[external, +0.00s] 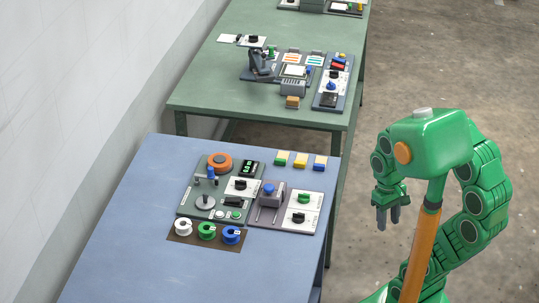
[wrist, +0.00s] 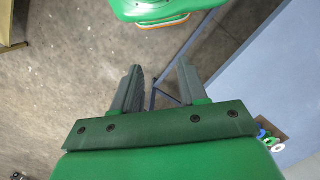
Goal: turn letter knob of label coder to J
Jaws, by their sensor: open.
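On the blue table stand two machine panels side by side. The right, dark grey panel (external: 263,226) carries a blue-topped unit (external: 269,190), a green knob (external: 304,197) and a black knob (external: 299,216) on white dial plates. The left, grey-green panel (external: 188,204) has one black knob (external: 241,184) on a white plate. The letters are too small to read, so I cannot tell which knob is the letter knob. My gripper (external: 388,218) is open and empty, to the right of the table and apart from it; its two fingers show in the wrist view (wrist: 158,76).
The left panel also holds an orange reel (external: 220,162), a display (external: 249,168) and a blue-topped lever (external: 211,173). White (external: 183,227), green (external: 207,231) and blue (external: 231,235) spools lie in front. Small coloured blocks (external: 300,160) sit behind. A green table (external: 200,95) stands farther back.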

